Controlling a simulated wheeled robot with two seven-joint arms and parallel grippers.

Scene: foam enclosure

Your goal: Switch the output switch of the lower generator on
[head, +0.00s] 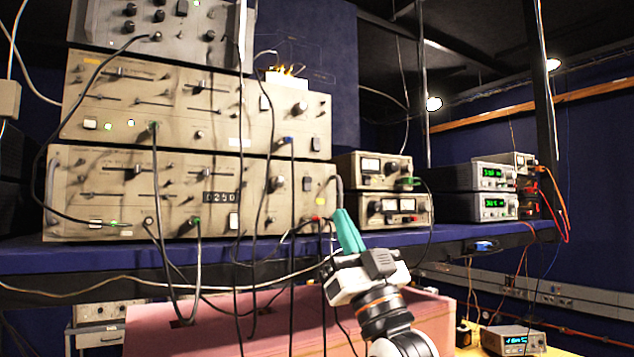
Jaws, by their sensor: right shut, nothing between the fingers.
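The lower generator (110,215) is a wide beige unit with knobs, sliders and a small number display (220,197), standing on the blue shelf. A dark rocker switch (307,184) and a white rocker switch (233,221) show on its front. I cannot read which one is the output switch or its position. The upper generator (215,122), of like shape, sits on top of it. My right gripper (341,213) has teal fingers, shut and empty, pointing up in front of the lower generator's right end, near the red plug. My left gripper is not in view.
Several cables hang across the generator fronts and down over the shelf edge (150,262). Two small beige meter units (385,207) stand right of the generators, with green-display units (480,207) beyond. A pink foam block (215,330) lies below the shelf, beside my right arm.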

